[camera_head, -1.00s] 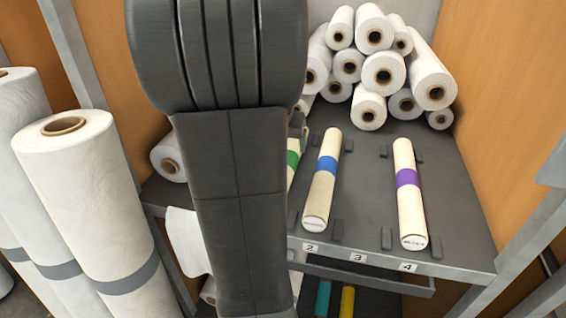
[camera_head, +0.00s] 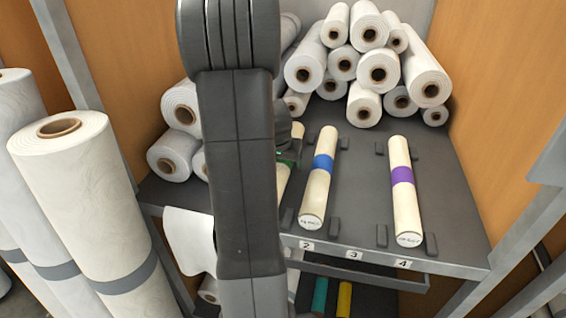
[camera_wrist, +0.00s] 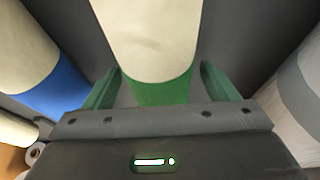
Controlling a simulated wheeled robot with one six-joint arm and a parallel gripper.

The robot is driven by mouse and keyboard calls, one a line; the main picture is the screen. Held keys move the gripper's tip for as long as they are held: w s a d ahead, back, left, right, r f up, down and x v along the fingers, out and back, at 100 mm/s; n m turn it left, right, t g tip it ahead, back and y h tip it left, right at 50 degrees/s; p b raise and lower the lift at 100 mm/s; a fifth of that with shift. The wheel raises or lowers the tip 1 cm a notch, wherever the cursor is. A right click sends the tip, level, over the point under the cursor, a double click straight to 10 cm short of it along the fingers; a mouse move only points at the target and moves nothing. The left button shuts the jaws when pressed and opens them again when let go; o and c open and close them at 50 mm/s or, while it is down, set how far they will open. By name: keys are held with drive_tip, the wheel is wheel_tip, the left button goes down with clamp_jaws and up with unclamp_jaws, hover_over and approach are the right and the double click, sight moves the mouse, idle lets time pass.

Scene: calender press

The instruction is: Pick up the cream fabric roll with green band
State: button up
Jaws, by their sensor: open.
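The cream fabric roll with green band (camera_wrist: 146,35) lies lengthwise in the middle of the wrist view. Its green band (camera_wrist: 163,88) is between the two green fingers of my gripper (camera_wrist: 160,82). The fingers are open, one on each side of the band, with a gap showing at each side. In the head view my arm hides most of the roll; a cream strip (camera_head: 283,182) shows just right of the arm. My gripper (camera_head: 289,158) is mostly hidden there too, down near the shelf. I cannot tell how far down the fingers reach.
A blue-banded roll (camera_head: 318,185) lies to the right on the dark shelf (camera_head: 358,200), and a purple-banded roll (camera_head: 404,200) farther right. Small dark stops sit beside them. White rolls (camera_head: 378,76) are stacked behind. Tall white rolls (camera_head: 75,180) stand at the left.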

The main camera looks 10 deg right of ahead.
drive_tip(key=shift+f, duration=0.1)
drive_tip(key=c, duration=1.3)
drive_tip(key=shift+c, duration=0.2)
